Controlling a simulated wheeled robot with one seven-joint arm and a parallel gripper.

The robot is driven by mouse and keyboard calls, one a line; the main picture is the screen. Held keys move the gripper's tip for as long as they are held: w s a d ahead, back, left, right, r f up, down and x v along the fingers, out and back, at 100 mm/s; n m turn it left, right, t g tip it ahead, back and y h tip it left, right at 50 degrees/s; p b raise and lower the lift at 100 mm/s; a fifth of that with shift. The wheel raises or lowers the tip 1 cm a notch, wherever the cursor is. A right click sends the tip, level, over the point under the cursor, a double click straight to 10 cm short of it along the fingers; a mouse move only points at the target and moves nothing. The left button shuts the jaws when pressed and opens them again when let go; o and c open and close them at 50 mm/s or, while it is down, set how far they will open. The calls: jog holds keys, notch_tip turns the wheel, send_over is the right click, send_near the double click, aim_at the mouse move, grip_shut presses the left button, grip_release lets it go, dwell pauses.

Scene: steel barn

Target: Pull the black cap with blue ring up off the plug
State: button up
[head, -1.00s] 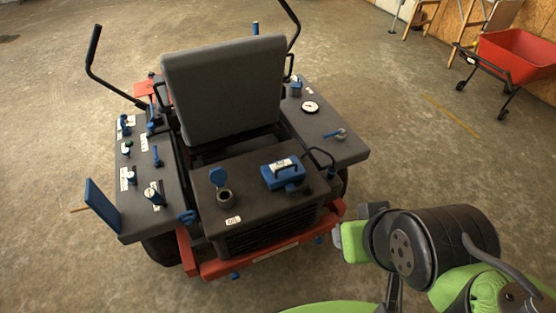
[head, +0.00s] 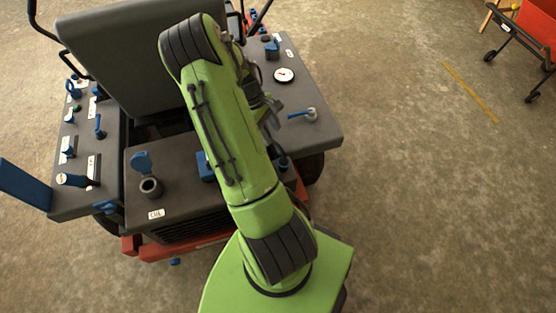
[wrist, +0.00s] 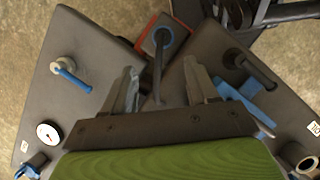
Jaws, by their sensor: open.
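The black cap with a blue ring (wrist: 162,37) shows in the wrist view at the upper middle, seen from above, with a dark lead or stem running from it down the picture. The plug under it is hidden. My gripper (wrist: 160,68) is open and empty, its two grey fingers on either side of that dark lead. The cap lies just past the fingertips in the picture, apart from them; the height gap is hard to judge. In the head view what seems to be the cap (head: 283,164) is partly hidden by my green arm, which also covers most of the gripper.
A blue box with a black handle (wrist: 238,100) is close to the right finger. A blue-handled valve (wrist: 70,75) and a gauge (wrist: 48,133) are on the left panel. An open filler neck (head: 150,187) with a raised blue lid and the seat (head: 150,60) stand nearby.

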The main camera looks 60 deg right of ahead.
aim_at(287, 161)
jog(key=b+x, duration=0.1)
jog(key=x, duration=0.4)
jog(key=b+x, duration=0.1)
jog(key=x, duration=0.4)
jog(key=b+x, duration=0.1)
jog(key=x, duration=0.4)
jog(key=shift+s+a+f, duration=0.25)
jog(key=shift+a+f, duration=0.05)
jog(key=shift+a, duration=0.05)
jog(key=shift+r, duration=0.1)
grip_shut()
notch_tip(287, 161, up, 4)
jog(key=shift+f+p, duration=0.15)
jog(key=shift+p, duration=0.95)
jog(key=shift+d+f, duration=0.1)
jog(key=shift+f, duration=0.05)
grip_release()
